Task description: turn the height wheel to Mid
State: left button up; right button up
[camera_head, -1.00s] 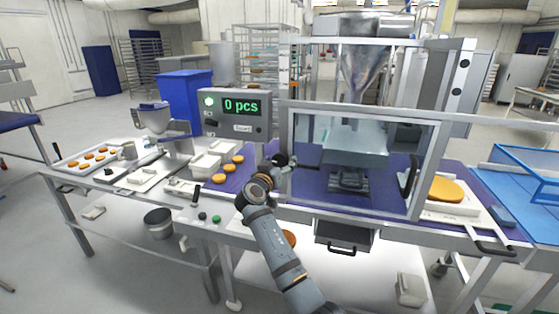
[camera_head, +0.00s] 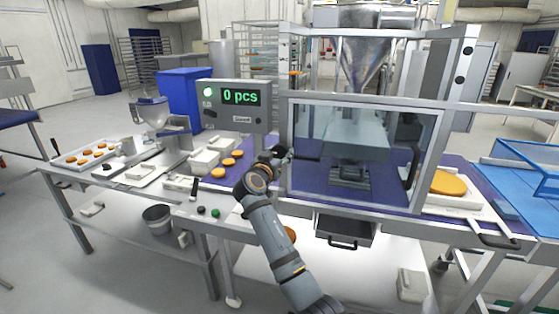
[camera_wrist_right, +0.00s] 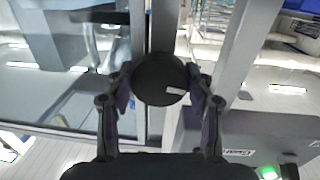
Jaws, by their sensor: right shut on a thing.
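The height wheel (camera_wrist_right: 155,80) is a dark round knob in the middle of the right wrist view, with a short white mark on its right side. My right gripper (camera_wrist_right: 160,86) has one finger on each side of the wheel and is shut on it. In the head view, my right gripper (camera_head: 276,158) is at the left post of the clear-walled machine, and its fingers largely hide the wheel. No Mid label is readable in either view. My left gripper is not in view.
A display box (camera_head: 234,105) reading "0 pcs" stands just left of the gripper. The machine's clear front door (camera_head: 310,140) is close on the right. White bins (camera_head: 205,160) and orange rounds (camera_head: 229,162) are on the bench to the left. A drawer (camera_head: 344,232) hangs below the machine.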

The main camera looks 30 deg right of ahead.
pick_arm(q)
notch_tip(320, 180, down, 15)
jog(key=b, duration=1.3)
pick_arm(e)
jog(key=m, duration=0.7)
jog(key=shift+f+m, duration=0.3)
jog(key=shift+m, duration=0.1)
jog(key=m+y+b, duration=0.1)
jog(key=m+b, duration=0.4)
jog(key=shift+r+m+b, duration=0.15)
jog(key=shift+m+b, duration=0.65)
jog(key=shift+m, duration=0.3)
jog(key=shift+r+m+b, duration=0.15)
jog(key=shift+m+b, duration=0.15)
jog(key=shift+m, duration=0.1)
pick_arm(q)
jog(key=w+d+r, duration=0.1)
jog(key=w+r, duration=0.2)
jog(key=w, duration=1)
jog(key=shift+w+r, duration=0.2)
pick_arm(e)
jog(key=o, duration=1.2)
jog(key=shift+c, duration=0.2)
